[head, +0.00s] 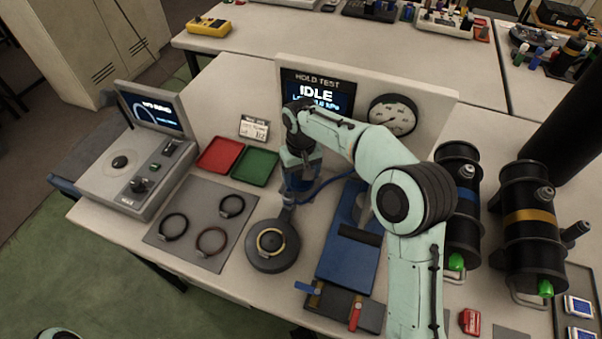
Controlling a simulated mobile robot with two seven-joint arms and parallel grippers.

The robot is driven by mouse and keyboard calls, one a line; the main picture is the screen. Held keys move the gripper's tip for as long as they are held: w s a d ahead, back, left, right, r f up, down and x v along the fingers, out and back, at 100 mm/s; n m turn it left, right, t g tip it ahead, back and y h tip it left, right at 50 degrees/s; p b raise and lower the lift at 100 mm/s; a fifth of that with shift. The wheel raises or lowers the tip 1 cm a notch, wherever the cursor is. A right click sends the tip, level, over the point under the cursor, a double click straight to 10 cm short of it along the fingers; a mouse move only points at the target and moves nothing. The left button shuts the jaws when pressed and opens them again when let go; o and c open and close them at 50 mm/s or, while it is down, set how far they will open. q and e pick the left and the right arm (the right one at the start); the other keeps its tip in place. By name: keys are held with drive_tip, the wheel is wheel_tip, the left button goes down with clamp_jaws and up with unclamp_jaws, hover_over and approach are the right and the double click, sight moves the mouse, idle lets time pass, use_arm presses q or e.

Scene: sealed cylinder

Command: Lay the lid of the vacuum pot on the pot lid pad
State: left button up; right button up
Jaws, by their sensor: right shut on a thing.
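My right gripper (288,203) points down at the middle of the table, just behind a dark round piece (272,250) with a tan ring (271,242) on top. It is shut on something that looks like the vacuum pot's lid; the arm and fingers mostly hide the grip. Whether the dark round piece is the lid, the pot or the pad, I cannot tell. A blue part shows behind the gripper, with a blue hose (335,182) running right from there. My left gripper is out of view.
A grey mat (185,240) with several dark rings lies left of the round piece. Red (220,156) and green (256,167) trays lie behind it. A blue fixture (338,262) and black cylinders (528,225) stand right. The hold-test panel (437,108) stands behind.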

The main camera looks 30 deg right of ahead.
sight(300, 172)
drive_tip(key=shift+f, duration=0.75)
drive_tip(key=o, duration=1.5)
drive_tip(key=shift+w, duration=0.1)
drive_tip(key=shift+r+p, duration=1.85)
drive_tip(key=shift+r, duration=0.45)
drive_tip(key=shift+a, duration=0.1)
